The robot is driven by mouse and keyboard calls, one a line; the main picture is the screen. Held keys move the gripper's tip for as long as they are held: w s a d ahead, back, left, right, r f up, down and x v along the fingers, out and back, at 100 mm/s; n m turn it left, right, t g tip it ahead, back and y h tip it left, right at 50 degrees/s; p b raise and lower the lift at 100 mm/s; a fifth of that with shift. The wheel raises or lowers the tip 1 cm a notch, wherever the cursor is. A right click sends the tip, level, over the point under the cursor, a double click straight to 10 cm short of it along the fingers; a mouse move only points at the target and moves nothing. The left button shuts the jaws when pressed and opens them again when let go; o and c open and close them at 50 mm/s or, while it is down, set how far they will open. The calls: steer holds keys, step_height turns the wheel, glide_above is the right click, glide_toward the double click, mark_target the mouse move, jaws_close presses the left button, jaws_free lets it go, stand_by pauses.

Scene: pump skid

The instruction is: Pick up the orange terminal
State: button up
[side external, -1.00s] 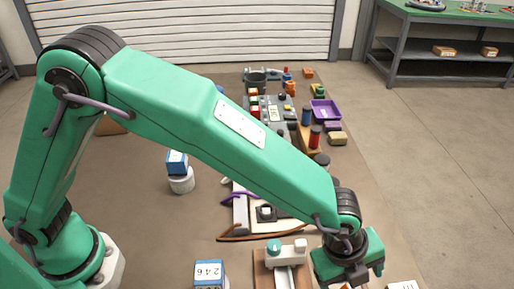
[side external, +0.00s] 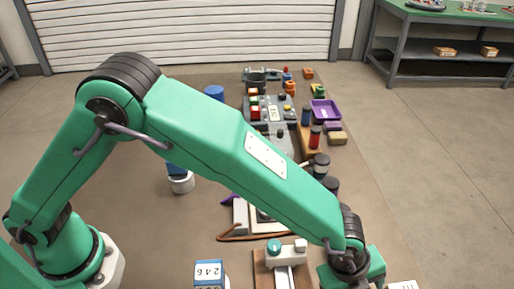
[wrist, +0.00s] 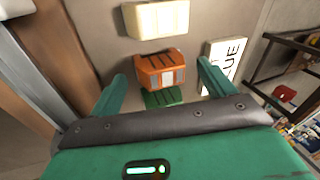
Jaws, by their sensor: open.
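The orange terminal (wrist: 162,71) is a small ribbed block with pale grey patches on its front face, in the middle of the wrist view. My gripper (wrist: 161,76) is open, with one green finger on each side of the terminal in the picture and visible gaps to both. I cannot tell whether the fingertips are down at its height. In the side view my gripper's body (side external: 352,268) is at the bottom right edge; its fingertips and the terminal are out of sight there.
A green terminal (wrist: 162,98) lies just nearer than the orange one, and a cream terminal (wrist: 155,19) lies beyond it. A white lettered card (wrist: 228,62) is on the right, close to the right finger. A purple tray (side external: 325,110) stands farther back.

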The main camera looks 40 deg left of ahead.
steer(key=c, duration=1.1)
steer(key=shift+r, duration=5.05)
